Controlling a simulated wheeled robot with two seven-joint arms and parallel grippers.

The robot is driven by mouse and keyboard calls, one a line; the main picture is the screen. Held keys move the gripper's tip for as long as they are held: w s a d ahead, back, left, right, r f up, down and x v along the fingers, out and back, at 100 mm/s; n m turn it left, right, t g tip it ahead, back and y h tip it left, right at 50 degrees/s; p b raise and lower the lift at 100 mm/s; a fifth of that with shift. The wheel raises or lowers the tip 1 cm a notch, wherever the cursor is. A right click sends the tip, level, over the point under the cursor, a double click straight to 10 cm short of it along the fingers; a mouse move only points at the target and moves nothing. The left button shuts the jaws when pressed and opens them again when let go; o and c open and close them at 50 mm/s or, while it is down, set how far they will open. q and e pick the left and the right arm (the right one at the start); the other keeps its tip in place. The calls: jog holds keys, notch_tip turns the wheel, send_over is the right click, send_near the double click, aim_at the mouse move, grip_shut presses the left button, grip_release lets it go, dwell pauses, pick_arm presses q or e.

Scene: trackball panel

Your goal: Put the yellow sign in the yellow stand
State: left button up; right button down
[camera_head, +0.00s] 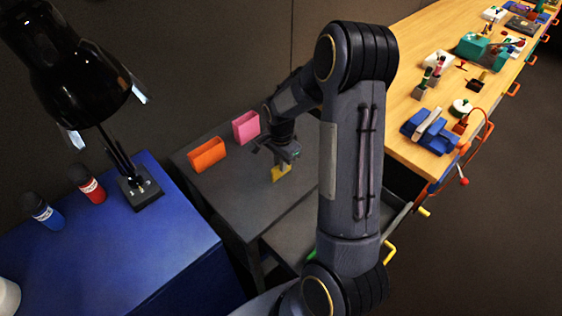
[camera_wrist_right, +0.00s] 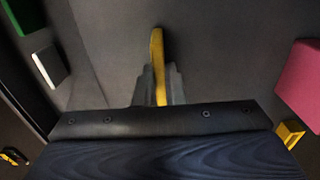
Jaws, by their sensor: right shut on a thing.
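My right gripper (camera_head: 285,158) is shut on the yellow sign (camera_head: 281,173), low over the dark grey table. In the right wrist view the sign (camera_wrist_right: 157,55) shows edge-on as a thin yellow strip between the fingers (camera_wrist_right: 158,85). Whether its lower edge touches the table, I cannot tell. A small hollow yellow piece (camera_wrist_right: 291,133) at the right of the wrist view looks like the yellow stand, partly cut off by my gripper body. I do not make out the stand in the head view, where my right arm covers part of the table. My left gripper is not in view.
An orange holder (camera_head: 207,154) and a pink holder (camera_head: 245,127) stand on the grey table (camera_head: 233,190). A black lamp (camera_head: 75,65), a red bottle (camera_head: 92,187) and a blue bottle (camera_head: 45,213) are on the blue cabinet (camera_head: 150,255). A cluttered wooden bench (camera_head: 400,140) is right.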

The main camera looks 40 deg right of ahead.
jog(key=shift+f, duration=0.2)
jog(key=c, duration=1.5)
grip_release()
jog(key=shift+r, duration=0.1)
